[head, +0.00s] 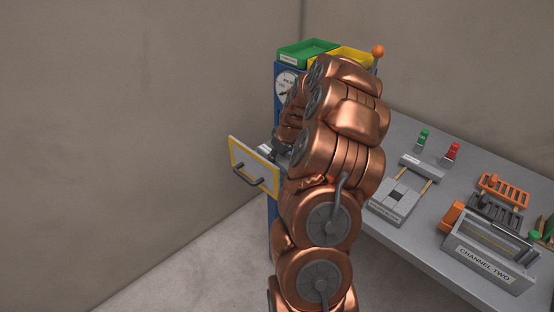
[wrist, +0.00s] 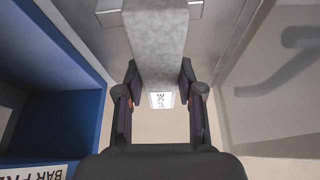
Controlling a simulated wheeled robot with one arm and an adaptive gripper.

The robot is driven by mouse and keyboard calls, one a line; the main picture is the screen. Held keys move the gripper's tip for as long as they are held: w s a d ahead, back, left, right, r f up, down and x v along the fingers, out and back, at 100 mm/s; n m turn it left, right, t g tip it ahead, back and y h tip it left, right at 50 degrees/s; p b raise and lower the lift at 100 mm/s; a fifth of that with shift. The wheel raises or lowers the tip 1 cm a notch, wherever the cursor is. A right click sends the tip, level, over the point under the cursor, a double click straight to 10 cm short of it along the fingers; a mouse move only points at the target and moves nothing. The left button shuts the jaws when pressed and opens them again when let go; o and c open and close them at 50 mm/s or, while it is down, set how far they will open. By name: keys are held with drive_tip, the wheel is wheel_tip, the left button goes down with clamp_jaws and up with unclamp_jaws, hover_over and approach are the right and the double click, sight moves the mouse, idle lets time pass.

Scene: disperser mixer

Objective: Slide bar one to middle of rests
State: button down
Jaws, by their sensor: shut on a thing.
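A grey bar (wrist: 158,45) runs away from me in the middle of the wrist view, with a small white label (wrist: 161,99) on its near end. My gripper (wrist: 158,82) has one finger on each side of the bar and is shut on it near that end. A pale grey block, apparently a rest (wrist: 108,14), shows on both sides of the bar farther along. Whether the bar touches it is not clear. The bar's far end is out of frame. In the head view my arm hides the bar, the rests and most of my gripper.
A blue cabinet wall (wrist: 85,60) stands close at left in the wrist view. A yellow-bordered panel (head: 252,164) with a dark handle stands out from the blue cabinet (head: 287,70). Green (head: 305,52) and yellow trays top it. A grey bench (head: 415,255) with several fixtures is at right.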

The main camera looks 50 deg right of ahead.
drive_tip(key=shift+w+d, duration=0.1)
drive_tip(key=shift+w, duration=0.05)
drive_tip(key=c, duration=0.7)
unclamp_jaws()
drive_tip(key=shift+o, duration=0.2)
drive_tip(key=v, duration=1.2)
